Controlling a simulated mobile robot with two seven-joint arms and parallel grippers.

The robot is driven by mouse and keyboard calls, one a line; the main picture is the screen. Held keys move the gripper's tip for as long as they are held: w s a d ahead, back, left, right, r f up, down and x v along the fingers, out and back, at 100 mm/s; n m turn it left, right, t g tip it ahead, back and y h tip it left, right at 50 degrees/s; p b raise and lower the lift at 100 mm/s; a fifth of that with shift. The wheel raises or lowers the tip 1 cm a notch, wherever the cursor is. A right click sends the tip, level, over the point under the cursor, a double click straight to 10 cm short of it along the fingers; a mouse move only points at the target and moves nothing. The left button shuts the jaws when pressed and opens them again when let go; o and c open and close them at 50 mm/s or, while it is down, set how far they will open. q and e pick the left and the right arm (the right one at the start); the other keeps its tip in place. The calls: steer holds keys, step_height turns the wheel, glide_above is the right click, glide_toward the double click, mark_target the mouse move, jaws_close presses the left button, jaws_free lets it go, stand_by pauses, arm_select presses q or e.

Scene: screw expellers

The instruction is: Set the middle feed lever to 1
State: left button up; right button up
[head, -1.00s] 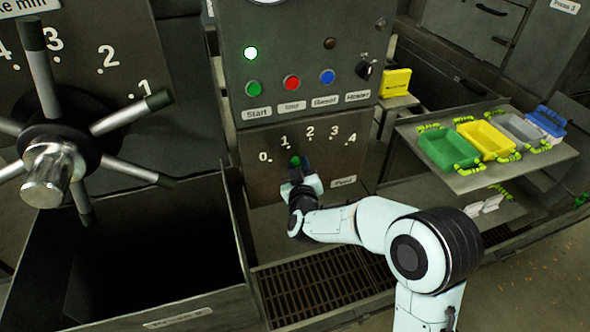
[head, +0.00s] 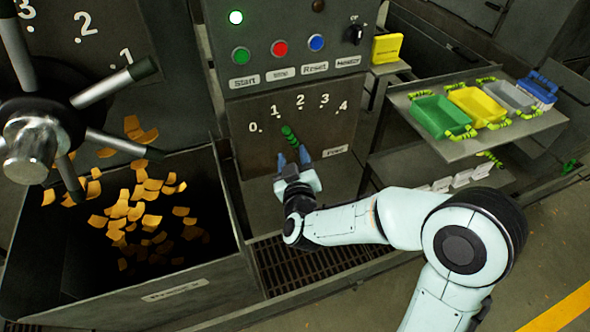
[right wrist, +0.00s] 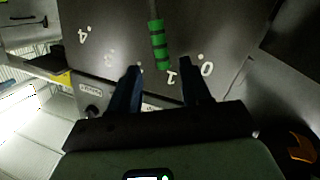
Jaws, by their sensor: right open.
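The middle feed lever (head: 289,134), with a green ribbed grip, stands on the dark panel (head: 330,128) with the numbers 0 to 4. Its green end is close to the 1 (head: 275,110) in the head view. In the right wrist view the green grip (right wrist: 159,42) ends beside the 1 (right wrist: 171,76). My left gripper is not in view.
A large spoked wheel (head: 34,148) is at the left. Orange flakes (head: 140,205) are in the dark bin (head: 190,280) below it. Buttons (head: 279,48) sit above the lever panel. Green (head: 440,115), yellow and other trays stand on a shelf at the right.

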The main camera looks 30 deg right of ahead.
steer(key=shift+v, duration=2.25)
steer(key=shift+w, duration=0.1)
steer(key=s+a+f+g+y+p, duration=0.1)
steer(key=s+a+f+g+y, duration=0.15)
steer(key=f, duration=1.05)
steer(key=s+a+f+g+y+p, duration=0.1)
steer(key=a+f+g+y, duration=0.3)
steer(key=f, duration=1)
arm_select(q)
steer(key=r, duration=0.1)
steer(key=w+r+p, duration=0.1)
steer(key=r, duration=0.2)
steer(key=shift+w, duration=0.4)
arm_select(e)
steer(key=s+a+f+m+g+y, duration=0.1)
steer(key=s+a+f+g+y, duration=0.1)
steer(key=s+a+f+g, duration=0.2)
steer(key=s+a+f+m+g+y, duration=0.1)
steer(key=s+a+f+g+y, duration=0.2)
steer(key=s+f, duration=0.7)
steer(key=s+a+g, duration=0.1)
steer(key=s+g, duration=0.1)
steer(key=s, duration=0.5)
steer(key=shift+s+f+m, duration=0.2)
steer(key=shift+f+m, duration=0.1)
steer(key=shift+m, duration=0.1)
